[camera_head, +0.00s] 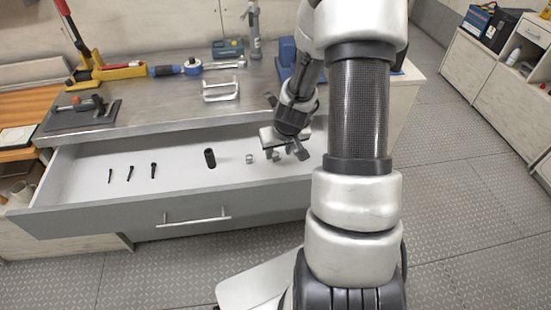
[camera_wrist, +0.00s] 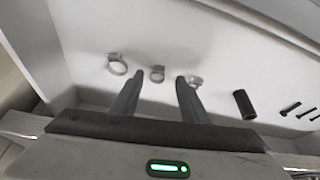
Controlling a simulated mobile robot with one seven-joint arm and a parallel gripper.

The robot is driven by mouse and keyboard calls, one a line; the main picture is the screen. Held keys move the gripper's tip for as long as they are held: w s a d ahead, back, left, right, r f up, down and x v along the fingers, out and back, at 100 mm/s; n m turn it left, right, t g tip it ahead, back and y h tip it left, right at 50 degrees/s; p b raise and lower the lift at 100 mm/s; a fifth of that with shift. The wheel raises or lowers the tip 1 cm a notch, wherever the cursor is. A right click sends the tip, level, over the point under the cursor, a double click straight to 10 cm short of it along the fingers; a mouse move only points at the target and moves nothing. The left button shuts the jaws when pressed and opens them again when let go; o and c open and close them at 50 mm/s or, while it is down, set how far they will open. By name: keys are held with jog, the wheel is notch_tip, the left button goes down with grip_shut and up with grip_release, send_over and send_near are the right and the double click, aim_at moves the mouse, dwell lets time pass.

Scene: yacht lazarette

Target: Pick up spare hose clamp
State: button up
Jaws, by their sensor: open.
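Three small silver hose clamps lie in the open drawer. In the wrist view they are a larger left clamp (camera_wrist: 117,64), a middle clamp (camera_wrist: 157,74) and a right clamp (camera_wrist: 195,82); I cannot tell which is the spare. My gripper (camera_wrist: 160,77) is open and empty, pointing down into the drawer. The middle clamp appears between its fingertips, and the right clamp is partly behind the right finger. I cannot tell the height gap. In the head view, my gripper (camera_head: 287,152) is at the drawer's right part, with one clamp (camera_head: 250,159) clear to its left.
The drawer (camera_head: 130,204) also holds a black cylinder (camera_head: 210,158) and three dark bolts (camera_head: 130,171) to the left. The steel worktop (camera_head: 170,103) overhangs its back, with a torque wrench (camera_head: 190,67) and a silver bracket (camera_head: 221,90). The drawer floor between bolts and cylinder is clear.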

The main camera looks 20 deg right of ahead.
aim_at(277, 159)
jog(key=x, duration=0.5)
jog(key=shift+d+f, duration=0.1)
jog(key=shift+c, duration=0.5)
grip_shut()
